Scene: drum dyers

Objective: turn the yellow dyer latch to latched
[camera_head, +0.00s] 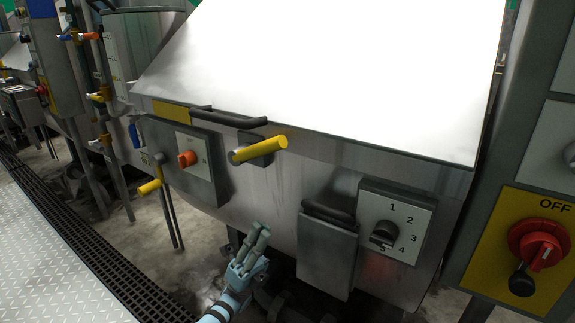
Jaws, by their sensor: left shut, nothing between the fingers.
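The dyer is a large steel drum machine with a bright pale sloping lid (330,70). A yellow cylindrical handle (262,149), which looks like the latch, sits on a dark square mount just below the lid's lower edge. It points to the right and slightly up. My left gripper (260,234) is below this handle, apart from it, in front of the drum's lower side. Its fingers are together, pointing up, with nothing between them. My right gripper is out of view.
A black lid handle (228,117) is just above the latch. A control box with an orange knob (187,159) and a yellow lever (149,187) are left. A numbered dial (383,234) and grey box (326,257) are right. A red OFF switch (538,247) stands far right.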

